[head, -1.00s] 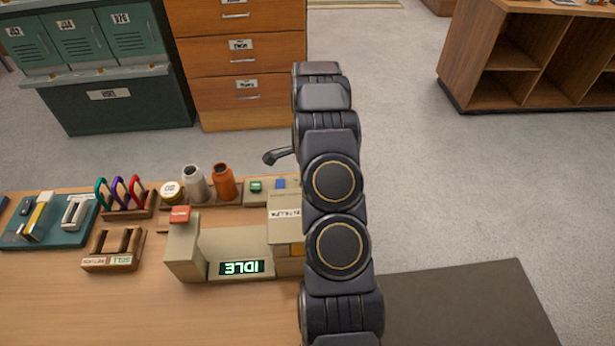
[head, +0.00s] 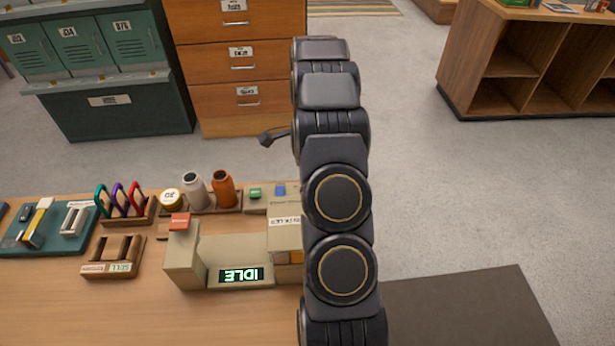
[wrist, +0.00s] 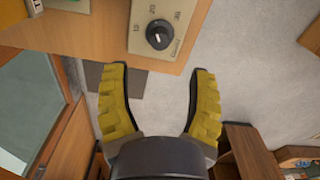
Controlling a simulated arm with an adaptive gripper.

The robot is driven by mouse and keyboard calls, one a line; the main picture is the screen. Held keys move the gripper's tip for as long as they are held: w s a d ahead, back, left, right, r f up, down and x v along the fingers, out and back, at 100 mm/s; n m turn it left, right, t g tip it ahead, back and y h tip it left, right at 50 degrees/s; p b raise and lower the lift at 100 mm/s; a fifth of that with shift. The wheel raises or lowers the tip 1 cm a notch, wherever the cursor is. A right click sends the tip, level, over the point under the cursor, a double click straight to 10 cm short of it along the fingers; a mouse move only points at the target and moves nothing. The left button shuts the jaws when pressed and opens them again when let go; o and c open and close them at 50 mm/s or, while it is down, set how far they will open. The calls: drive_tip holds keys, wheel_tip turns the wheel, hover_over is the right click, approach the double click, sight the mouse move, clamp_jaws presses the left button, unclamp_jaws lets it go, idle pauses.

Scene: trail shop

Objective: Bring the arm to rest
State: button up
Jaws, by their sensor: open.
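My gripper (wrist: 160,100) shows in the wrist view with its two yellow-padded fingers spread wide apart. Nothing is between the fingers, only the grey floor and a table edge beyond. In the head view my dark arm stands over the right part of the wooden counter, and one dark fingertip-like part sticks out to its left. The rest of the gripper is hidden behind the arm there. A panel with a black dial (wrist: 159,34) lies past the fingertips in the wrist view, apart from them.
A beige machine (head: 225,255) reading IDLE stands just left of my arm. The counter (head: 100,315) also holds a carabiner rack (head: 128,208), a white bottle (head: 194,190) and an orange bottle (head: 223,189). Green lockers (head: 85,45), drawers (head: 240,70) and a shelf (head: 535,70) stand beyond open floor.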

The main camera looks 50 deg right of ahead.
wheel_tip(320, 180, up, 4)
drive_tip(key=shift+f, duration=0.1)
idle(0.5)
